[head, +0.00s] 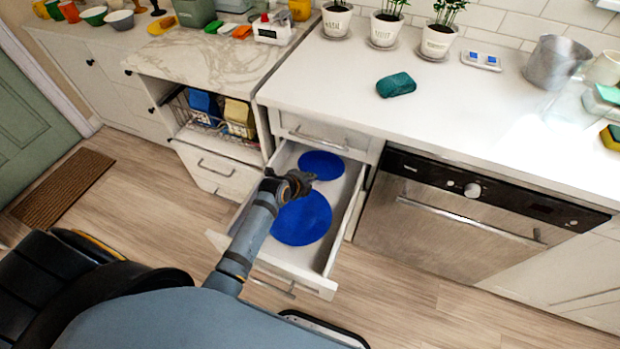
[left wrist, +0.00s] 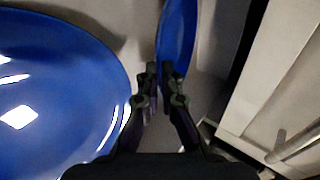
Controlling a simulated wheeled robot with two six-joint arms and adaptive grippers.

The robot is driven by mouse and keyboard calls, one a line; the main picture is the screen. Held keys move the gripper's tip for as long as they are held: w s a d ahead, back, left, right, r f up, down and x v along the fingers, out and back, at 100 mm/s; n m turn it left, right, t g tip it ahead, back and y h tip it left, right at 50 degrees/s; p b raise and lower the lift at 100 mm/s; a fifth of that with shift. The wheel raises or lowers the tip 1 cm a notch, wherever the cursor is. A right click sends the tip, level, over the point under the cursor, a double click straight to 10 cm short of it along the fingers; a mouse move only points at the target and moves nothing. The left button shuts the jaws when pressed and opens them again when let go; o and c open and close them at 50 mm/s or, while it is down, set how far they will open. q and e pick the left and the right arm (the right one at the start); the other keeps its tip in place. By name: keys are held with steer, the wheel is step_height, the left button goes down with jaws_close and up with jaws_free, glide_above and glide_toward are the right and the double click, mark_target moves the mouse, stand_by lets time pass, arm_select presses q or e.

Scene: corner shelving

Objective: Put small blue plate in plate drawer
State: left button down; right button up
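The small blue plate (head: 321,165) is over the back part of the open plate drawer (head: 338,258). In the left wrist view the small plate (left wrist: 177,30) appears narrow and tilted, with its near rim at my fingertips. My left gripper (head: 304,181) reaches into the drawer area from the front. In the left wrist view its fingers (left wrist: 160,72) are close together, apparently shut on that rim. I cannot tell whether the plate touches the drawer bottom. My right gripper is out of view.
A larger blue plate (head: 301,219) lies in the drawer's front part, left of my fingers in the wrist view (left wrist: 50,85). An oven (head: 440,215) stands right of the drawer.

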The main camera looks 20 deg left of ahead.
arm_select(q)
steer(key=shift+f, duration=0.1)
steer(key=c, duration=1.5)
jaws_free()
steer(key=shift+s+r, duration=0.2)
steer(key=shift+r, duration=0.2)
steer(key=p+v, duration=0.1)
steer(key=v, duration=1)
steer(key=shift+s+r+p, duration=0.1)
steer(key=shift+s+p, duration=0.05)
steer(key=shift+p, duration=0.15)
